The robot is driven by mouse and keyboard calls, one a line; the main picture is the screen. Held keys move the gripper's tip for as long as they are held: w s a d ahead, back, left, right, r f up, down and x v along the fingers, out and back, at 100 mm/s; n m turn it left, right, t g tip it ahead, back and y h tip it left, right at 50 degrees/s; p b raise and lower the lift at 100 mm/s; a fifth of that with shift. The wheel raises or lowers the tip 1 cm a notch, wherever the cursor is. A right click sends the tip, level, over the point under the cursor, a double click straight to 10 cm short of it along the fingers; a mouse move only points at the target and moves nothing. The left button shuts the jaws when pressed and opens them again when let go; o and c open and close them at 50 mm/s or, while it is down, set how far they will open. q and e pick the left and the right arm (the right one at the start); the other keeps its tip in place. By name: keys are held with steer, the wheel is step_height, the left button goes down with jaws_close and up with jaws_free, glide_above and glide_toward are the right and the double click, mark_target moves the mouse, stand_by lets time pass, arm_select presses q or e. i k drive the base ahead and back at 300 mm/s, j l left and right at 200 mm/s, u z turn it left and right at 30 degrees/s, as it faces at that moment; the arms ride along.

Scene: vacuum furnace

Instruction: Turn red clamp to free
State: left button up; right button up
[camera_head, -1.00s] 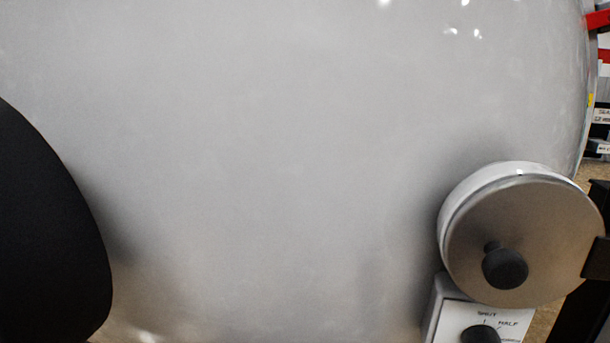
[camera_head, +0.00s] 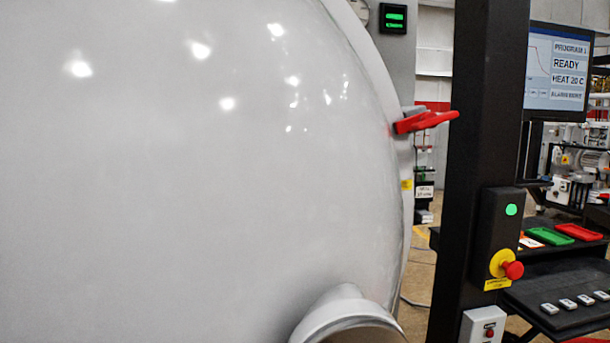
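The red clamp (camera_head: 426,121) sticks out to the right from the rim of the large pale grey furnace door (camera_head: 200,180), in the upper right part of the head view. Its lever lies about level, tilted slightly upward at its outer end. Its mount on the rim is partly hidden behind the door's curve. Neither of my grippers is in view.
A round metal fitting (camera_head: 347,318) juts from the door's lower right. A black post (camera_head: 487,150) with a red emergency button (camera_head: 512,270) stands right of the clamp.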

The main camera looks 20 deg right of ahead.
mark_target(426, 123)
steer(key=z, duration=1.2)
